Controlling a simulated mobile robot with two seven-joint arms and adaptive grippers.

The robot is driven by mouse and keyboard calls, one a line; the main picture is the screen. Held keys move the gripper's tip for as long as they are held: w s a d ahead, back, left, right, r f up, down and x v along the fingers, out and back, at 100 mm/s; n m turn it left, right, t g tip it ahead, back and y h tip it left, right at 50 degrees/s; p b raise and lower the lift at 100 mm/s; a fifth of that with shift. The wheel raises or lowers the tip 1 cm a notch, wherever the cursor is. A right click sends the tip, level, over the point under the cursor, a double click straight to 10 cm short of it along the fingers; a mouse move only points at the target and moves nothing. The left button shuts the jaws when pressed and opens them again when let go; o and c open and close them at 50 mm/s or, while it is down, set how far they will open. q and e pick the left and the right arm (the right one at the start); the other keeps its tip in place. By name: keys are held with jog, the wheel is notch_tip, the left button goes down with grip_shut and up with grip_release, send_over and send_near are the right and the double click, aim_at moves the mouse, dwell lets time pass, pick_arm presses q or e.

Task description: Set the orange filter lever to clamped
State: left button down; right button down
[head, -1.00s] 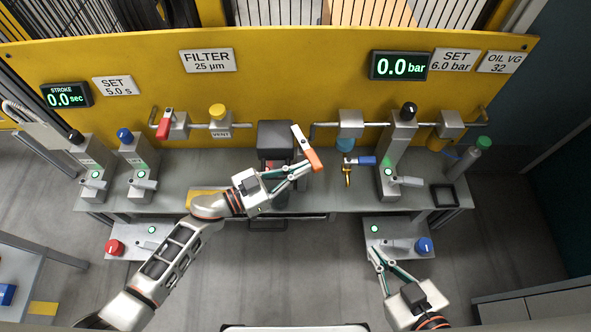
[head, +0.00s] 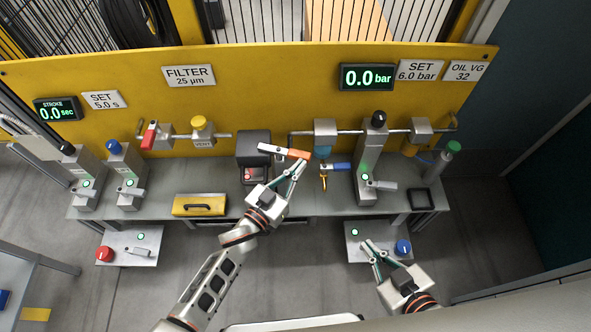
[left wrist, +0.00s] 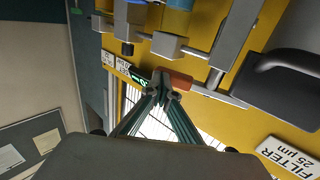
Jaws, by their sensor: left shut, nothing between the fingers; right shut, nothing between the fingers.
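The orange filter lever (head: 299,154) has an orange grip at the right end of a pale bar, which runs nearly level toward the black-topped unit (head: 253,143). My left gripper (head: 302,164) is shut with nothing between its fingers, and its tips are at the orange grip, just below it in the head view. In the left wrist view the orange grip (left wrist: 177,79) is right at the fingertips (left wrist: 162,92); I cannot tell whether they touch. My right gripper (head: 368,247) is shut and empty at the lower right, near the lower panel (head: 376,258) with the blue knob.
A valve with a blue handle (head: 337,166) sits just right of the orange grip. A red lever (head: 150,135) and a yellow vent knob (head: 199,121) are further left. A yellow tray (head: 199,205) lies on the bench front. The pressure display (head: 367,77) reads 0.0 bar.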

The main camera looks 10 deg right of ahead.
pick_arm(q)
jog(key=shift+x, duration=1.1)
pick_arm(e)
jog(key=shift+w+r, duration=0.1)
jog(key=shift+r, duration=0.05)
pick_arm(q)
jog(key=shift+d, duration=0.15)
